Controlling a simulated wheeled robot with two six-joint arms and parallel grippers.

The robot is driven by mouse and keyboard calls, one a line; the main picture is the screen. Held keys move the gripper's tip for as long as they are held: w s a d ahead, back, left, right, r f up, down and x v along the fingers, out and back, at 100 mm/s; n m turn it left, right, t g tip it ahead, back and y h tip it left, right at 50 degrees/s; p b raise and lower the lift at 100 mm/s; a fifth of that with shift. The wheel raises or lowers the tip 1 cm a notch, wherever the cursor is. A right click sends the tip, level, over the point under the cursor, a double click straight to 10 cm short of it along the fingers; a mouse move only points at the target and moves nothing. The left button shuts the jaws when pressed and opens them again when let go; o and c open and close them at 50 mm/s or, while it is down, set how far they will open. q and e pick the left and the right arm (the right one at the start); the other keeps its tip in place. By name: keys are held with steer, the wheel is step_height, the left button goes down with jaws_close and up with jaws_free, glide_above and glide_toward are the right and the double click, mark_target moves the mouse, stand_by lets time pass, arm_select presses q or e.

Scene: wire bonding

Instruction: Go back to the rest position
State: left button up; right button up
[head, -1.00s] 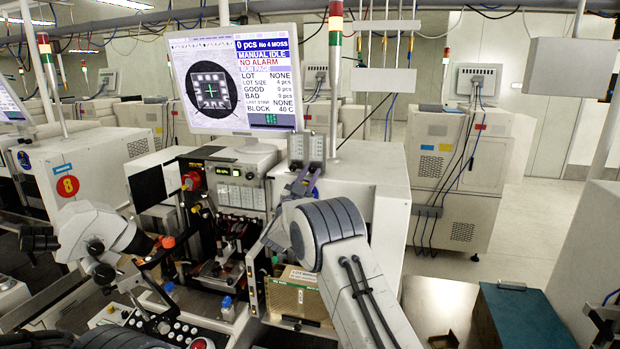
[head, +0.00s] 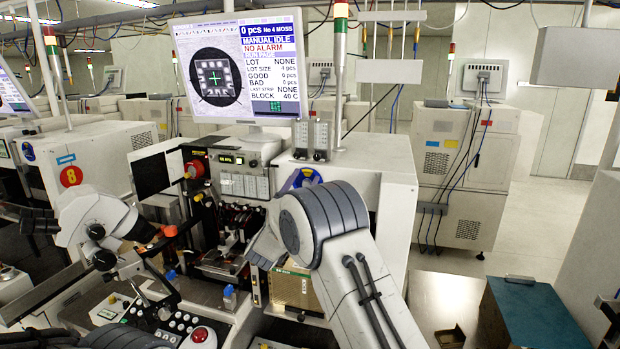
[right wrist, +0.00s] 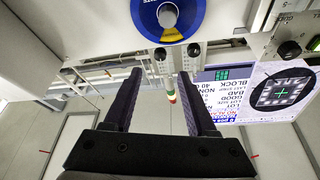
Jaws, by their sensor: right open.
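My right arm (head: 345,245) rises from the bottom of the head view, with its elbow bent in front of the wire bonder. Its gripper is hidden behind the arm in that view. In the right wrist view the right gripper (right wrist: 160,78) is open, its two dark fingers apart with nothing between them. Beyond the fingers are a blue reel (right wrist: 183,30) and the bonder's monitor (right wrist: 275,92), seen upside down. My left gripper is not in view.
The bonder's monitor (head: 240,70) stands behind the arm. A microscope head (head: 90,218) is at left, above a button panel (head: 175,325). A teal box (head: 530,312) is at lower right. Open floor (head: 520,215) shows beyond it.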

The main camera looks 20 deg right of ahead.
steer(key=shift+v, duration=1.05)
